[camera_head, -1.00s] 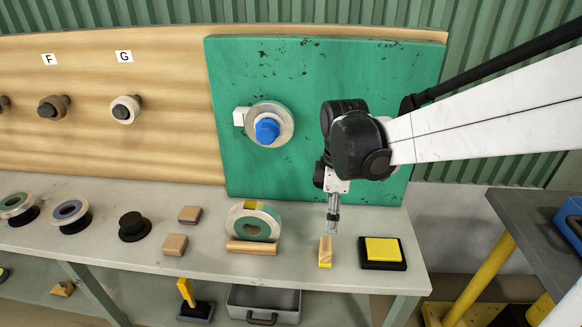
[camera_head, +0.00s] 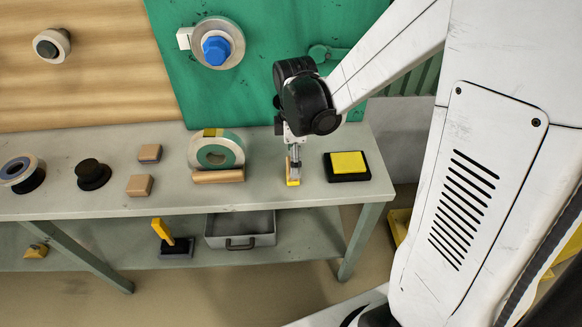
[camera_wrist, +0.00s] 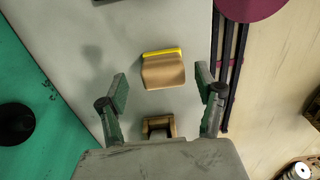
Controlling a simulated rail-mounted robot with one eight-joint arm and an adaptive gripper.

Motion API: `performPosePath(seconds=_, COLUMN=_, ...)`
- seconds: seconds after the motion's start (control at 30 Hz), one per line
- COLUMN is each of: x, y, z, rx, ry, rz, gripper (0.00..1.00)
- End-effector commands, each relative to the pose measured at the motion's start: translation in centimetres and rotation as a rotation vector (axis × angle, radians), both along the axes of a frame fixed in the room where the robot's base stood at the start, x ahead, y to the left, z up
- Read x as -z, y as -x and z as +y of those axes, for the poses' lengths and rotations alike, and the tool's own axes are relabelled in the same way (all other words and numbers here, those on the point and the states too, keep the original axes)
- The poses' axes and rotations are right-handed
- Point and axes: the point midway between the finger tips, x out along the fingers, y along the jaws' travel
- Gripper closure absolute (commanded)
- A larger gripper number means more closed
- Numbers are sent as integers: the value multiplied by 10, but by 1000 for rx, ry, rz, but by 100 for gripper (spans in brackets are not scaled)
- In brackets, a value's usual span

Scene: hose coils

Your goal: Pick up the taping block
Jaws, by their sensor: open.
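The taping block appears to be the small upright wooden block with a yellow base (camera_head: 293,172), standing on the grey bench between the taped roll and the yellow pad. In the wrist view its wooden body with a yellow edge (camera_wrist: 163,72) lies between and slightly beyond my fingertips. My gripper (camera_head: 294,158) points down at the top of the block, partly covering it. In the wrist view my gripper (camera_wrist: 163,84) is open, one finger to each side of the block with gaps visible. No grip on it shows.
A roll with green and yellow bands (camera_head: 216,152) stands behind a wooden bar (camera_head: 218,176), left of the block. A yellow pad on a black base (camera_head: 347,166) is close on the right. The green panel (camera_head: 180,80) rises behind. Small blocks (camera_head: 140,185) lie farther left.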

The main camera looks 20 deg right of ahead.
Motion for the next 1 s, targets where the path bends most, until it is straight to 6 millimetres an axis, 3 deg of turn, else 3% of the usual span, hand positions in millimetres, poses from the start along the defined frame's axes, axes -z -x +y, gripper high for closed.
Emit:
performPosePath(seconds=0.23, x=33, y=3, z=5, rx=1, ry=0, rz=0, gripper=33)
performPosePath(seconds=0.57, x=39, y=3, z=5, rx=0, ry=0, rz=0, gripper=33)
performPosePath(seconds=1.0, x=38, y=3, z=5, rx=0, ry=0, rz=0, gripper=90)
